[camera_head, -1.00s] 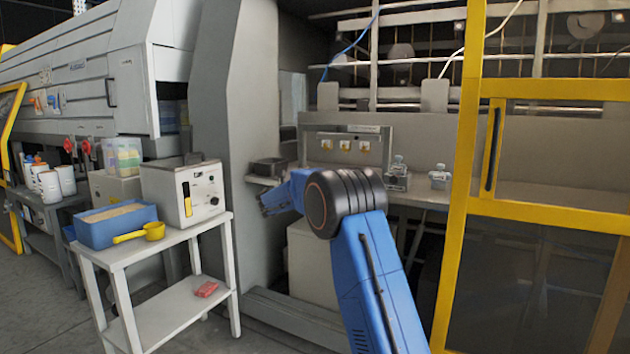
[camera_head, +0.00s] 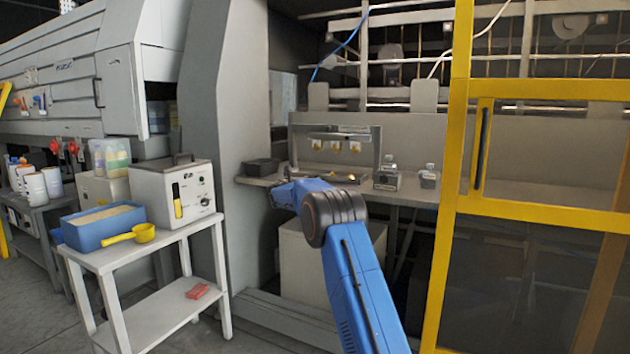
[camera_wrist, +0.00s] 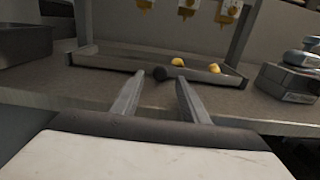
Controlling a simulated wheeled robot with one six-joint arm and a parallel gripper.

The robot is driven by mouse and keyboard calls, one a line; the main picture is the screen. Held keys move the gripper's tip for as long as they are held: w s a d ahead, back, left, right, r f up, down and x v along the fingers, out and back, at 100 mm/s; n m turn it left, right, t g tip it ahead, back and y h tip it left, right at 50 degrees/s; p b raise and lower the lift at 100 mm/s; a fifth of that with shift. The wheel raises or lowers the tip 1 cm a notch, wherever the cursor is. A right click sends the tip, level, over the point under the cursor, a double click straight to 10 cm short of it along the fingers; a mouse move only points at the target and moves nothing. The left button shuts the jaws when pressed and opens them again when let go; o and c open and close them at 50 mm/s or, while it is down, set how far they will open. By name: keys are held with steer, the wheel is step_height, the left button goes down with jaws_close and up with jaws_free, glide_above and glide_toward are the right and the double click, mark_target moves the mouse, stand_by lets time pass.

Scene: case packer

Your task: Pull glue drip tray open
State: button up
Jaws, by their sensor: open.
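The glue drip tray (camera_wrist: 110,60) is a shallow grey tray on the worktop under the yellow-tipped nozzles. Its front wall carries a dark round knob (camera_wrist: 160,73), and yellow glue blobs (camera_wrist: 178,62) show at its right part. In the head view the tray (camera_head: 355,183) is partly hidden behind my arm. My gripper (camera_wrist: 158,80) is open, its two fingers pointing at the tray front. The knob appears in the gap between the fingertips; whether it lies between them or just beyond, I cannot tell. In the head view my gripper (camera_head: 277,193) is at the worktop's front edge.
A dark bin (camera_head: 262,167) stands left of the tray, and small grey containers (camera_head: 387,178) stand to its right. A yellow guard frame (camera_head: 455,200) rises at right. A white cart (camera_head: 150,240) with a blue tub (camera_head: 103,226) stands at left.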

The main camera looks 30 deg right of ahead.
steer(key=shift+x, duration=2.2)
